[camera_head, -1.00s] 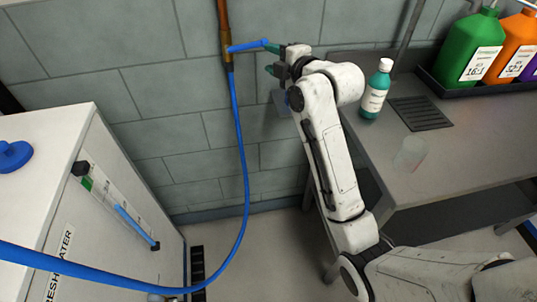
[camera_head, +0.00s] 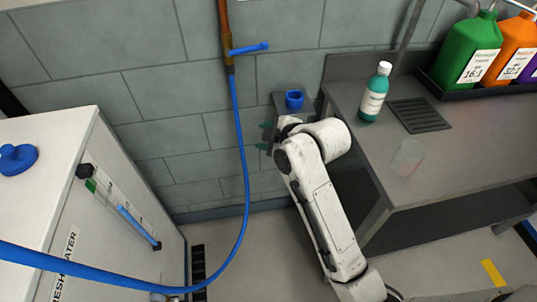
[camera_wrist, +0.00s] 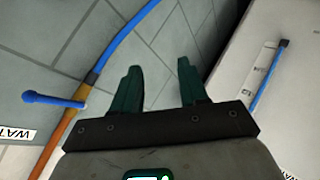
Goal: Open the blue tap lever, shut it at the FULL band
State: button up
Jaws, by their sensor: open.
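The blue tap lever (camera_head: 250,48) sticks out sideways to the right from the brass tap on the wall pipe. It also shows in the wrist view (camera_wrist: 52,100), left of my fingers. My gripper (camera_head: 265,137) is open and empty, well below the lever and apart from it. Its two green fingers (camera_wrist: 162,88) show spread in the wrist view. The white tank has a sight tube (camera_head: 118,208) with a green band (camera_head: 90,186) near its top. Blue liquid (camera_head: 136,226) fills the lower part of the tube, its top below the green band.
A blue hose (camera_head: 240,160) hangs from the tap and curves across the white tank (camera_head: 50,150). A grey counter (camera_head: 460,155) at right carries a teal bottle (camera_head: 374,92), a clear cup (camera_head: 408,157) and large jugs (camera_head: 465,50). A blue-topped item (camera_head: 294,99) stands behind my wrist.

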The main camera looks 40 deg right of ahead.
jog(key=shift+m+g+y, duration=0.3)
jog(key=shift+m+g, duration=0.4)
jog(key=shift+s+a+f, duration=0.6)
jog(key=shift+s+f, duration=0.2)
jog(key=shift+f, duration=0.05)
jog(key=shift+s+a+f, duration=0.55)
jog(key=shift+s+f, duration=0.25)
